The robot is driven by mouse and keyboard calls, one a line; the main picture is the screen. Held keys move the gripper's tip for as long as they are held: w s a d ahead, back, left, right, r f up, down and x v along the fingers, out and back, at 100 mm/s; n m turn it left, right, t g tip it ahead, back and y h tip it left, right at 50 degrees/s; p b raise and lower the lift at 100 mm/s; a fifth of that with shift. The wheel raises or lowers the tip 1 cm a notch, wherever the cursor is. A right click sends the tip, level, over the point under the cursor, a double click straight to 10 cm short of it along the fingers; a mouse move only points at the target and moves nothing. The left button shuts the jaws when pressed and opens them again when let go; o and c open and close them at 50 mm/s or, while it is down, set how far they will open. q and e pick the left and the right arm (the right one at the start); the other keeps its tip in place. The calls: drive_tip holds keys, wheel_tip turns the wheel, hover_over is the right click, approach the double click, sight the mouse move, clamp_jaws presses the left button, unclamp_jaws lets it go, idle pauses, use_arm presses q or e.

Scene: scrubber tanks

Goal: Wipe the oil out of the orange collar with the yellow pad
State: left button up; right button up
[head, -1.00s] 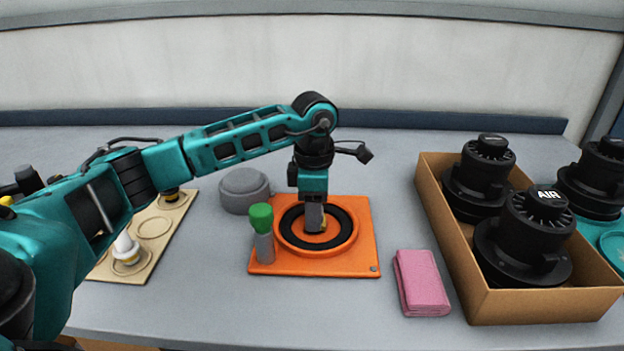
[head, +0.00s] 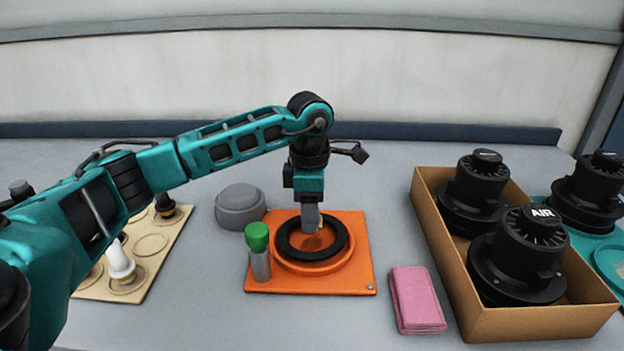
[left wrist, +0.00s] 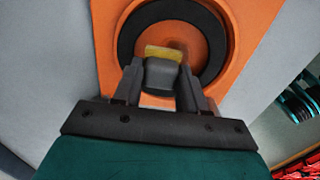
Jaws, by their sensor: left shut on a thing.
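My left gripper (head: 311,222) points down over the orange collar (head: 313,269), which sits on an orange plate (head: 362,285). It is shut on a grey block with a yellow pad (left wrist: 163,52) at its end. The pad is over the opening of a broad black ring (head: 283,240). The ring sits toward the back of the collar and overlaps its rear rim; more orange shows at the front. I cannot tell whether the ring touches the pad or is raised. Oil is not clearly distinguishable. My right gripper is not in view.
A green-capped grey cylinder (head: 259,252) stands at the plate's left. A grey round lid (head: 240,205) is behind it. A pink cloth (head: 417,300) lies right, beside a cardboard box (head: 540,322) of black units. A beige board (head: 100,289) with plugs is left.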

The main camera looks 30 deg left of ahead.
use_arm(q)
drive_tip(key=shift+r+p, duration=0.55)
drive_tip(key=shift+r, duration=0.4)
drive_tip(key=shift+r+p, duration=0.55)
drive_tip(key=shift+r, duration=0.2)
drive_tip(key=shift+r+p, duration=0.5)
drive_tip(key=shift+r, duration=0.35)
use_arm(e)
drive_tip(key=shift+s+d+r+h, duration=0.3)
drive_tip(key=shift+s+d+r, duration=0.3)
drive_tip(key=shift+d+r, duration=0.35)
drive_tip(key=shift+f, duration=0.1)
